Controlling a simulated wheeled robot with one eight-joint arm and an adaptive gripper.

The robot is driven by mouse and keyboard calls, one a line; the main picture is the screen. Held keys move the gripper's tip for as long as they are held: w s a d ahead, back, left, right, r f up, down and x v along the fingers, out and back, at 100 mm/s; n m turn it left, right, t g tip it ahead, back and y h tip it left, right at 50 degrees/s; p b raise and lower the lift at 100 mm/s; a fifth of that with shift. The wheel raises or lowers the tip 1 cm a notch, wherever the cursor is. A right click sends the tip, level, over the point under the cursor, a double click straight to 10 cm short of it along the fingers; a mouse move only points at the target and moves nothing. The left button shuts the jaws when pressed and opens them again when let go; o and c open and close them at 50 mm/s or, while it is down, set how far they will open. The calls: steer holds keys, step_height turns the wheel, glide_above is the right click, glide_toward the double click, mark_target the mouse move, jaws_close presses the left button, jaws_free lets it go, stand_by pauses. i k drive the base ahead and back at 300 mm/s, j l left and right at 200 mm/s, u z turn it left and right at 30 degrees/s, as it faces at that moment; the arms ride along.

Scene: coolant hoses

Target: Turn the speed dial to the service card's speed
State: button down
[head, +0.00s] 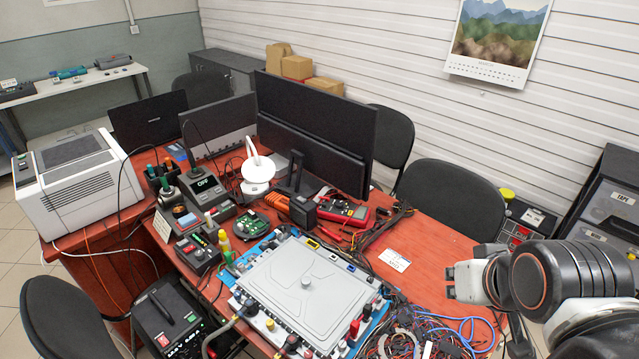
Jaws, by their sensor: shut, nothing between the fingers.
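A small white card (395,260) with print too small to read lies flat on the red table, right of the large device. It may be the service card. I cannot tell which, if any, is the speed dial. My gripper (451,283) is at the right, in front of the card's right side and above the table's right part. It looks shut and empty, apart from the card and the device.
Tangled blue, red and black cables (440,325) lie below my gripper. A monitor (315,125), a white lamp (257,170), a green circuit board (252,223) and a red meter (343,211) stand behind the device. A white printer (80,185) is at left. Bare table shows around the card.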

mark_target(198, 254)
steer(key=u, duration=1.45)
steer(key=k+j, duration=0.15)
steer(key=j, duration=0.25)
steer(key=k+j, duration=0.1)
steer(key=j, duration=0.25)
steer(key=k+j, duration=0.15)
steer(key=j, duration=0.25)
steer(key=k+j, duration=0.1)
steer(key=j, duration=0.3)
steer(key=k+j, duration=0.15)
steer(key=j, duration=0.2)
steer(key=i+j, duration=0.2)
steer(key=j, duration=0.15)
steer(key=i+j, duration=0.15)
steer(key=j, duration=0.2)
steer(key=i+j, duration=0.2)
steer(key=j, duration=0.15)
steer(key=i+l, duration=0.15)
steer(key=i, duration=0.95)
steer(key=i+l, duration=0.1)
steer(key=l, duration=0.25)
